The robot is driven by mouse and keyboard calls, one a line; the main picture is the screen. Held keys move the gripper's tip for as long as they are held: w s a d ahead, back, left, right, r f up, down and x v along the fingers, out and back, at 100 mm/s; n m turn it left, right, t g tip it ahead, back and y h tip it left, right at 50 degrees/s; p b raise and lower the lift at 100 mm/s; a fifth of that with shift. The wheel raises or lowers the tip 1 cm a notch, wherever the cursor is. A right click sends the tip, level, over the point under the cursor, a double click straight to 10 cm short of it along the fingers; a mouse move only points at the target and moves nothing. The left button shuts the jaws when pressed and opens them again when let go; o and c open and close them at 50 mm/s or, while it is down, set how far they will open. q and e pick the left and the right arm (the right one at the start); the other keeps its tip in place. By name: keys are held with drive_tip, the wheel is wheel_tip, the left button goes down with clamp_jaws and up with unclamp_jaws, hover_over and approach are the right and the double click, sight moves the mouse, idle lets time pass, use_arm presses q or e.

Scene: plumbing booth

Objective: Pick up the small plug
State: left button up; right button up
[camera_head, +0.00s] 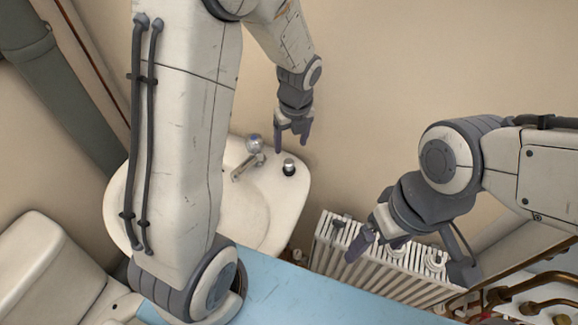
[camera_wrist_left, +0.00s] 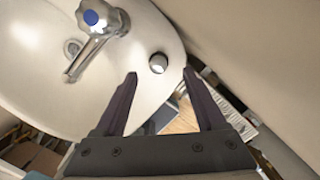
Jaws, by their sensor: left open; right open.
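The small plug (camera_head: 289,167) is a dark piece with a pale top. It stands on the right rim of the white sink (camera_head: 285,220), beside the tap (camera_head: 252,155). In the left wrist view the plug (camera_wrist_left: 158,63) shows as a pale round top with a dark side, just beyond and between my left fingertips. My left gripper (camera_head: 292,140) is open and empty, pointing down above the plug, apart from it. In the left wrist view its two fingers (camera_wrist_left: 160,75) are spread. My right gripper (camera_head: 375,245) is open and empty above the radiator, far from the plug.
The tap (camera_wrist_left: 97,25), with a blue-marked knob, stands left of the plug. A wall runs close behind the sink. A white radiator (camera_head: 375,270) stands to the right, with copper pipes (camera_head: 530,295) beyond. A blue surface (camera_head: 300,296) lies in front.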

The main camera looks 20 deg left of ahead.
sight(289, 161)
use_arm(q)
wheel_tip(289, 161, down, 3)
drive_tip(key=shift+w+a, duration=0.1)
drive_tip(key=shift+a, duration=0.05)
drive_tip(key=f, duration=0.4)
drive_tip(key=shift+s+f+b, duration=0.2)
drive_tip(key=shift+f+b, duration=0.05)
drive_tip(key=shift+b, duration=0.15)
drive_tip(key=shift+a+f, duration=0.1)
drive_tip(key=shift+f, duration=0.25)
clamp_jaws()
